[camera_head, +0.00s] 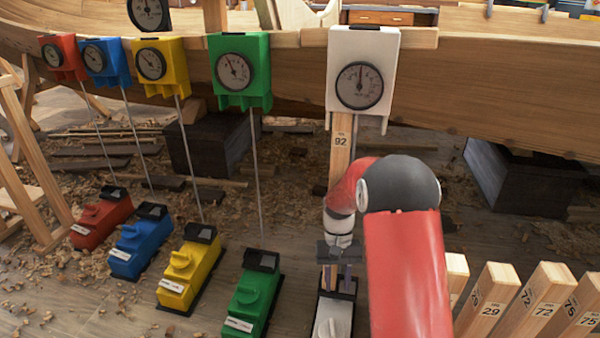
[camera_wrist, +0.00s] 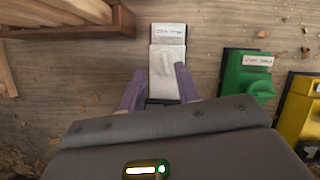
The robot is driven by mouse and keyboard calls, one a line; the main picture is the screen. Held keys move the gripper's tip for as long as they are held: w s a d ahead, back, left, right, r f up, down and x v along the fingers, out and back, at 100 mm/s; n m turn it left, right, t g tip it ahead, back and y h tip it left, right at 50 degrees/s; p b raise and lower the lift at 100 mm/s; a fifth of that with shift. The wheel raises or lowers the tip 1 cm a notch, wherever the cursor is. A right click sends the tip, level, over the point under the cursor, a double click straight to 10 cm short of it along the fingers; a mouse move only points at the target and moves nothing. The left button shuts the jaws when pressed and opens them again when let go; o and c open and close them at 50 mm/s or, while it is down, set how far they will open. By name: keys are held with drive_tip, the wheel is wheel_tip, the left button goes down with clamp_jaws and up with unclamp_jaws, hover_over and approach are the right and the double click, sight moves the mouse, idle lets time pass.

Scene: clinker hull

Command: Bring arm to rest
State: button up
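My red and black arm (camera_head: 405,250) reaches down at the right of centre. My gripper (camera_head: 337,277) points down just above the black end of the white floor unit (camera_head: 332,318). In the wrist view, the purple fingers of my gripper (camera_wrist: 160,84) are spread apart, with the white floor unit (camera_wrist: 166,60) between and beyond them. I see nothing held between them. A wooden post marked 92 (camera_head: 340,145) runs down from the white gauge box (camera_head: 345,50); my arm and gripper hide its lower part.
Red (camera_head: 101,218), blue (camera_head: 140,243), yellow (camera_head: 188,268) and green (camera_head: 253,298) floor units stand to the left, joined by thin rods to gauge boxes on the hull (camera_head: 500,85). Numbered wooden blocks (camera_head: 489,299) stand close at right. A dark block (camera_head: 520,180) lies behind.

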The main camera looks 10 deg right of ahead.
drive_tip(key=s+r+t+p, duration=0.15)
drive_tip(key=s+r, duration=0.25)
drive_tip(key=r, duration=0.5)
drive_tip(key=s+r+t+p, duration=0.1)
drive_tip(key=s+r+t, duration=0.2)
drive_tip(key=r, duration=0.6)
drive_tip(key=s+r+t+p, duration=0.1)
drive_tip(key=s+r+t, duration=0.1)
drive_tip(key=s+r, duration=0.3)
drive_tip(key=s+r+n+t+p, duration=0.1)
drive_tip(key=s+r+t, duration=0.2)
drive_tip(key=s, duration=0.7)
drive_tip(key=shift+p+v, duration=0.35)
drive_tip(key=shift+v, duration=0.7)
